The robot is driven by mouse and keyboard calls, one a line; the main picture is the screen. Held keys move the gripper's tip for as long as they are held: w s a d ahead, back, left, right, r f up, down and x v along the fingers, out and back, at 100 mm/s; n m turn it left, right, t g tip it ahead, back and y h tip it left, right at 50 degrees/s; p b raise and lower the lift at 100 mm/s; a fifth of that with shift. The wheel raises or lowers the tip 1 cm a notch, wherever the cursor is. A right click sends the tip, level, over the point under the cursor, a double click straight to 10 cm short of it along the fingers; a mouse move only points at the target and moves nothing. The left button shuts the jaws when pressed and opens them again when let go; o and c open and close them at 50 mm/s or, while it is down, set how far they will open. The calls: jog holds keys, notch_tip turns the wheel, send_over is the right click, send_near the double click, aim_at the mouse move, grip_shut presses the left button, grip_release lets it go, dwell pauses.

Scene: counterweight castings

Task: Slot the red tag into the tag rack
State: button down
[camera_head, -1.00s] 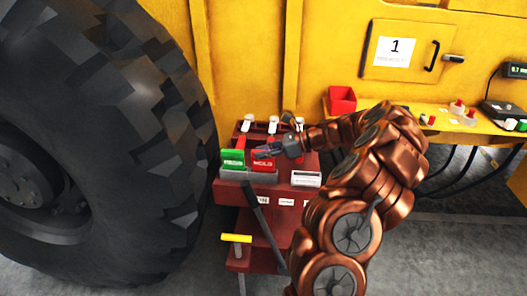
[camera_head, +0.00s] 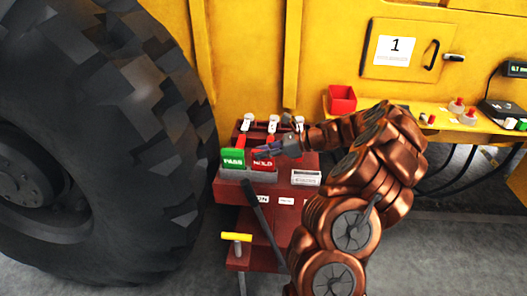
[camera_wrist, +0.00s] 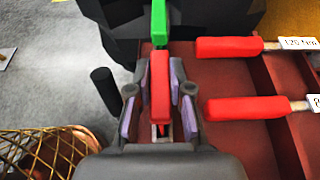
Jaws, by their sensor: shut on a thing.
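The red tag (camera_head: 263,162), with white lettering, stands upright at the right part of the grey tag rack (camera_head: 246,176). Its lower edge meets the rack's top in the head view; how deep it sits I cannot tell. The green tag (camera_head: 233,159) stands in the rack to its left. My gripper (camera_head: 273,152) is at the red tag's upper part. In the wrist view my gripper (camera_wrist: 160,105) has the red tag (camera_wrist: 160,82) between its two fingers, shut on it. The green tag (camera_wrist: 159,22) is straight beyond it, in line.
Red-handled tools (camera_wrist: 228,47) lie on the red cart (camera_wrist: 250,78) beside my gripper. A big tyre (camera_head: 130,120) is close on the left. A red bin (camera_head: 342,99) sits on the yellow ledge.

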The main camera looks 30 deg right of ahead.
jog(key=shift+f, duration=0.1)
jog(key=c, duration=1)
grip_release()
jog(key=v, duration=1.2)
jog(key=shift+r+p, duration=3.3)
jog(key=shift+r, duration=0.25)
